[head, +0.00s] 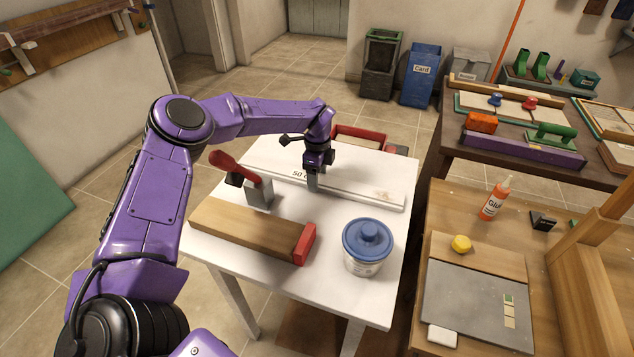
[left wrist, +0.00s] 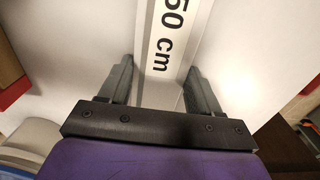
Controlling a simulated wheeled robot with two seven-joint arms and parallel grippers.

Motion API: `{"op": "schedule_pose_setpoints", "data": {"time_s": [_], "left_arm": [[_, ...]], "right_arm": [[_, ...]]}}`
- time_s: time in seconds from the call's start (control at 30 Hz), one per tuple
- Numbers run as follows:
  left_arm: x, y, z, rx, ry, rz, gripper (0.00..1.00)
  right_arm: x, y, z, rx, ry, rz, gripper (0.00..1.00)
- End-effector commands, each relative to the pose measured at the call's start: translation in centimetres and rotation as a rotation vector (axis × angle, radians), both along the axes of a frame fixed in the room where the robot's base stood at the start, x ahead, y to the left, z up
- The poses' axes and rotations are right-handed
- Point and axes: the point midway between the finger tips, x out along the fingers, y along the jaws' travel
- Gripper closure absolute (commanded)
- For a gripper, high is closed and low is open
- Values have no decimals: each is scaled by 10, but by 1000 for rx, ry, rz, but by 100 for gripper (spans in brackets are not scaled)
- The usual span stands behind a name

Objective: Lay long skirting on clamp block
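The long skirting (head: 362,192), a white strip marked "50 cm", lies across the white table (head: 340,238); it also shows in the left wrist view (left wrist: 172,40). My left gripper (head: 314,180) is down at the skirting near its label. In the left wrist view its two dark fingers (left wrist: 160,80) stand wide apart, one on each side of the strip; firm contact on both sides does not show. A wooden block with a red end (head: 250,228) lies in front of it. A grey piece with a red handle (head: 258,192) stands behind that block; which is the clamp block is unclear. My right gripper is out of view.
A red tray (head: 358,134) is behind the table. The workbench at right holds a glue bottle (head: 495,197) and a yellow piece (head: 461,243). Bare table shows between skirting and tub.

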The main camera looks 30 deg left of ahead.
Motion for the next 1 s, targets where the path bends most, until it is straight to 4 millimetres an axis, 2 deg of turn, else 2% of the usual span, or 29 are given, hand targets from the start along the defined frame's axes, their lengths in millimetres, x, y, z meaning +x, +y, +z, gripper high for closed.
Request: {"op": "schedule_pose_setpoints", "data": {"time_s": [0.07,0.47,1.0], "left_arm": [[0,0,0,0,0,0,82],[0,0,2,-1,-2,0,82],[0,0,51,-1,-2,1,82]], "right_arm": [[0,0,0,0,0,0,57],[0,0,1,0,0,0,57],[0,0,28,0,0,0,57]]}}
